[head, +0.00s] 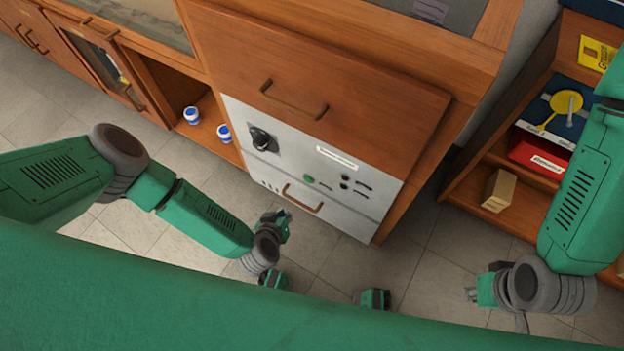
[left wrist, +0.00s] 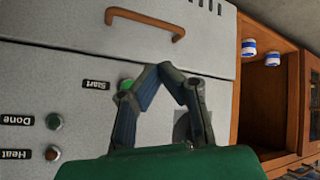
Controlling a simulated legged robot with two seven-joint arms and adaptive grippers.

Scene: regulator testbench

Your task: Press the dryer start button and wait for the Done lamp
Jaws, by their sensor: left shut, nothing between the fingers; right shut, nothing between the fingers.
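The dryer's light grey front panel (head: 285,165) is in the head view, below a wooden drawer. The green start button (head: 308,179) is on it; in the left wrist view the button (left wrist: 126,86) is beside the label "Start", partly behind a finger. The Done lamp (left wrist: 54,121) looks dark green and unlit. My left gripper (head: 285,218) is shut and empty in front of the panel; its fingertips (left wrist: 165,68) appear just right of the button in the left wrist view. Whether they touch the panel is unclear. My right gripper (head: 470,293) is shut and empty, low at the right.
The Heat lamp (left wrist: 53,153) looks dark red and unlit. A black knob (head: 262,140) and a drawer handle (head: 303,198) stick out from the panel. Two blue-white jars (head: 191,115) are in the open cabinet at left. A shelf with a box (head: 498,190) stands at right.

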